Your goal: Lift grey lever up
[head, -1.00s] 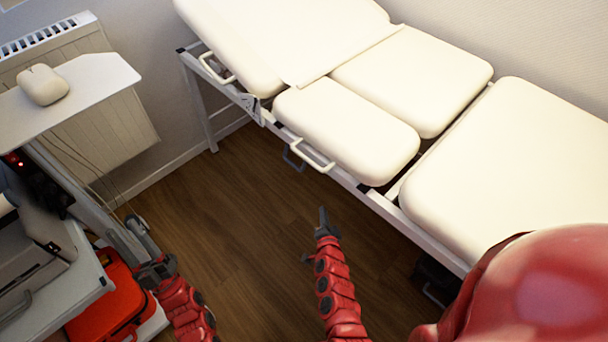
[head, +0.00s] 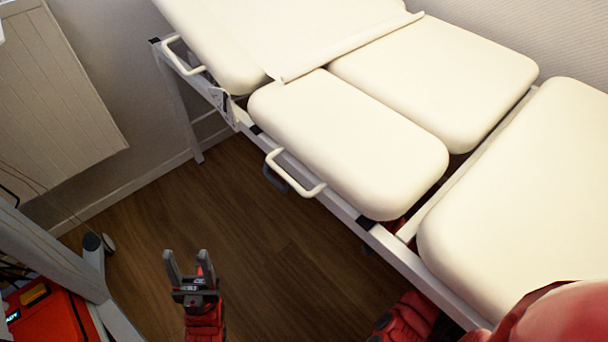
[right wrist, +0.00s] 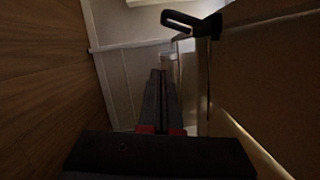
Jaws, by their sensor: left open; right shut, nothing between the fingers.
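A dark grey lever (head: 273,179) hangs under the side rail of the cream examination bed, just below and behind a white looped handle (head: 295,173). A dark looped lever, seemingly the same one, shows at the top of the right wrist view (right wrist: 190,22). My right gripper (right wrist: 160,75) is shut and empty, below and left of that lever in this view and apart from it. In the head view only my red right arm shows at the bottom; its gripper is hidden under the bed. My left gripper (head: 187,262) is open and empty above the floor.
The cream bed (head: 350,140) fills the right side, its metal rail running diagonally. A second white handle (head: 183,55) is farther along. A grey cart frame (head: 60,255) and a red case (head: 50,318) stand at lower left. Wooden floor lies clear between.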

